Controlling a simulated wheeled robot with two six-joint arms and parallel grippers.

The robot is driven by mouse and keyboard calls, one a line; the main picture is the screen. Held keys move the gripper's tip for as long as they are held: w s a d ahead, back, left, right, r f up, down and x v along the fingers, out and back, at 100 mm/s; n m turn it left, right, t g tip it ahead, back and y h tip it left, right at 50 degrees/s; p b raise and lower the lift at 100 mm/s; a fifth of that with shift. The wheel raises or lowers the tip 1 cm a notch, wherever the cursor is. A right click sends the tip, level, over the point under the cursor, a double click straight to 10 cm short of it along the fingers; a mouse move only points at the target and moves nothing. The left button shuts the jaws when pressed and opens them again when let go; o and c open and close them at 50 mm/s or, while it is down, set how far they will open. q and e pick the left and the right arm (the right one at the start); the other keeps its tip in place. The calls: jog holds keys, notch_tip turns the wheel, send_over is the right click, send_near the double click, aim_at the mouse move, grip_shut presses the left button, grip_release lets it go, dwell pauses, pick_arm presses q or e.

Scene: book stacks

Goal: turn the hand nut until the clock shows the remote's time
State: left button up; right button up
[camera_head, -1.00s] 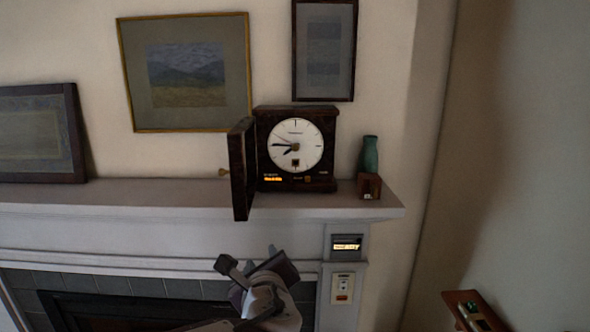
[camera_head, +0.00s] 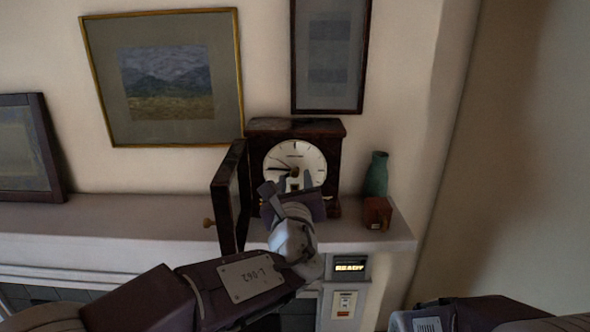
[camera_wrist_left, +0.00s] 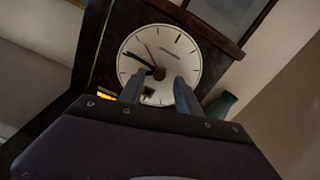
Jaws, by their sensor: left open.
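The clock (camera_head: 310,158) stands on the mantel in a dark wooden case, its door (camera_head: 230,200) swung open to the left. Its white dial also shows in the left wrist view (camera_wrist_left: 185,55), with black hands pointing left of centre. The hand nut (camera_wrist_left: 158,73) is at the dial's centre, just beyond my fingertips; I cannot tell whether they touch it. My left gripper (camera_head: 295,182) is open in front of the dial and covers its lower part; its fingers (camera_wrist_left: 157,92) are apart with a gap between them. I cannot pick out the remote for sure. My right gripper is out of view.
A small brown box (camera_head: 377,213) and a green vase (camera_head: 376,175) stand on the mantel (camera_head: 150,217) right of the clock. A lit display (camera_head: 350,266) and a white switch plate (camera_head: 344,303) are on the pillar below. Framed pictures hang above. The open door stands close to my gripper's left.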

aim_at(295, 176)
pick_arm(q)
jog(key=w, duration=0.3)
jog(key=shift+w+f, duration=0.15)
jog(key=shift+f, duration=0.05)
jog(key=shift+s+a+r, duration=0.1)
jog(key=shift+s+r, duration=0.1)
jog(key=shift+s, duration=0.35)
jog(key=shift+s+r, duration=0.2)
jog(key=shift+s, duration=0.35)
jog(key=shift+w, duration=0.1)
jog(key=c, duration=0.6)
jog(key=shift+w+f, duration=0.15)
jog(key=shift+w, duration=0.1)
grip_shut()
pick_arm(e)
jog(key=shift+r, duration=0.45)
pick_arm(q)
jog(key=shift+f, duration=0.1)
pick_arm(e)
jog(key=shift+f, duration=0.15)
